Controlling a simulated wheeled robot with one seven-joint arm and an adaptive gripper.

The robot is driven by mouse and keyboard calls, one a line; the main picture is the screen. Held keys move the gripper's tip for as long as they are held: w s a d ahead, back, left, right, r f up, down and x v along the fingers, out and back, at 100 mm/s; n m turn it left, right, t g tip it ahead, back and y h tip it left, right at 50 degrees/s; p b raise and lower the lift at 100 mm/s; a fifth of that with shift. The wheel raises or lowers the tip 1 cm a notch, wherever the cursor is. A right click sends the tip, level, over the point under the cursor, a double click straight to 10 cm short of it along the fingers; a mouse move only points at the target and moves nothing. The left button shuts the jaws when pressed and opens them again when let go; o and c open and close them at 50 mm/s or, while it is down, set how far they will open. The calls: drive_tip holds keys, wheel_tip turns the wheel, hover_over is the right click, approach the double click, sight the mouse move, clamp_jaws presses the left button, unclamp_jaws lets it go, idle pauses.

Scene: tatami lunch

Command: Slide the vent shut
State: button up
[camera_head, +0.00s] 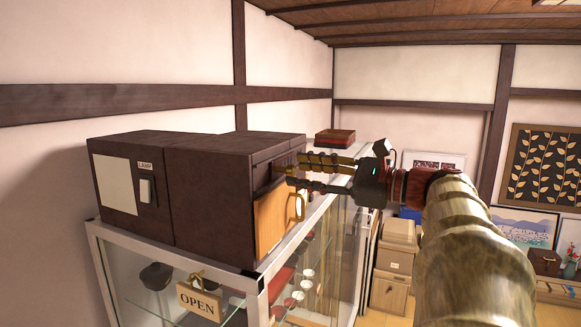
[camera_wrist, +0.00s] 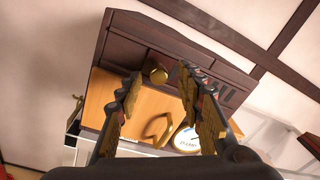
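The vent is a strip with dark slots (camera_wrist: 218,88) on the dark brown cabinet, above a light wooden panel, in the wrist view. A round brass knob (camera_wrist: 158,76) sits left of the slots. I cannot tell whether the knob is fixed to the vent's slide. My gripper (camera_wrist: 159,75) is open, its two fingers pointing at the strip, with the knob between the fingertips in the picture. I cannot tell if either finger touches it. In the head view my gripper (camera_head: 288,174) is at the cabinet's right face, where the fingers hide much of the vent.
The wooden panel (camera_head: 270,222) with a brass loop handle (camera_head: 297,207) lies just below my fingers. A round white dial (camera_wrist: 186,139) shows beside the handle. The cabinet (camera_head: 205,200) stands on a glass display case (camera_head: 225,288), next to a lamp switch box (camera_head: 118,190).

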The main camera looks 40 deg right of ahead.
sight(295, 171)
drive_tip(key=x, duration=0.2)
drive_tip(key=shift+w+a+r, duration=0.1)
drive_tip(key=shift+w+a, duration=0.15)
drive_tip(key=shift+a, duration=0.05)
drive_tip(key=shift+w+p, duration=0.25)
drive_tip(key=shift+p, duration=0.05)
drive_tip(key=shift+c, duration=0.4)
clamp_jaws()
